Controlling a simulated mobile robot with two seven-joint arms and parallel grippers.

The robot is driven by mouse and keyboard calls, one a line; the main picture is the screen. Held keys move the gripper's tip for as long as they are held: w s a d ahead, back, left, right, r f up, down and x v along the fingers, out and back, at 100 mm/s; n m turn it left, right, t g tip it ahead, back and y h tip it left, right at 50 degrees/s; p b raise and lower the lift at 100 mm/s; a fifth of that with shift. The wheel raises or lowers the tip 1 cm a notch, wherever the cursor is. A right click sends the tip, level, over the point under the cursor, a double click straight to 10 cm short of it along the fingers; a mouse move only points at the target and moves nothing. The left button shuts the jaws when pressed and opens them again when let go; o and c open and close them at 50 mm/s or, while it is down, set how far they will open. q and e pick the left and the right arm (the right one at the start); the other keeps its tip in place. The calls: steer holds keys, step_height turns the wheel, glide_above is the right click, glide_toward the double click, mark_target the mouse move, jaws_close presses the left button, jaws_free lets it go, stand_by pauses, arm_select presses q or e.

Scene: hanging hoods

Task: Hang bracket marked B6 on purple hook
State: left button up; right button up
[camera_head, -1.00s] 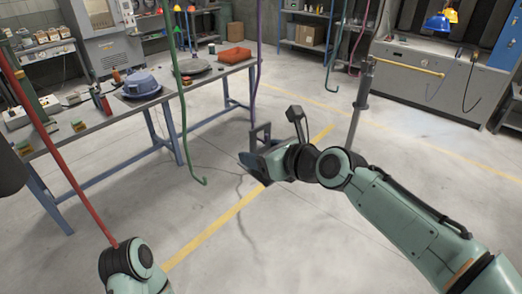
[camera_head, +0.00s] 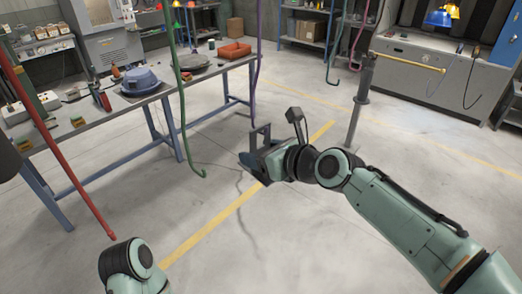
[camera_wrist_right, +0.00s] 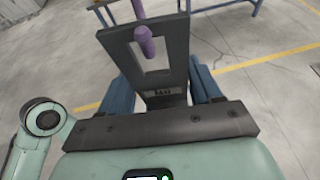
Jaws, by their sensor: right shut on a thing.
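My right gripper (camera_head: 260,163) is shut on a dark grey bracket (camera_head: 266,133), a flat frame with a window, held up in mid-air. The bracket (camera_wrist_right: 179,62) also fills the middle of the right wrist view between the blue fingers (camera_wrist_right: 160,98). Its label is too blurred to read. The purple hook (camera_head: 259,60) hangs from above, its rod running down close to the bracket. In the right wrist view the purple hook's end (camera_wrist_right: 145,42) overlaps the bracket's top bar and window; I cannot tell if they touch. My left gripper is out of view.
A green hook (camera_head: 184,110) and a red rod (camera_head: 60,150) hang to the left, before a workbench (camera_head: 125,113) holding a blue part and a red tray (camera_head: 235,50). More hooks hang at the right, near a post (camera_head: 360,105). Floor around the bracket is clear.

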steer(key=o, duration=1.5)
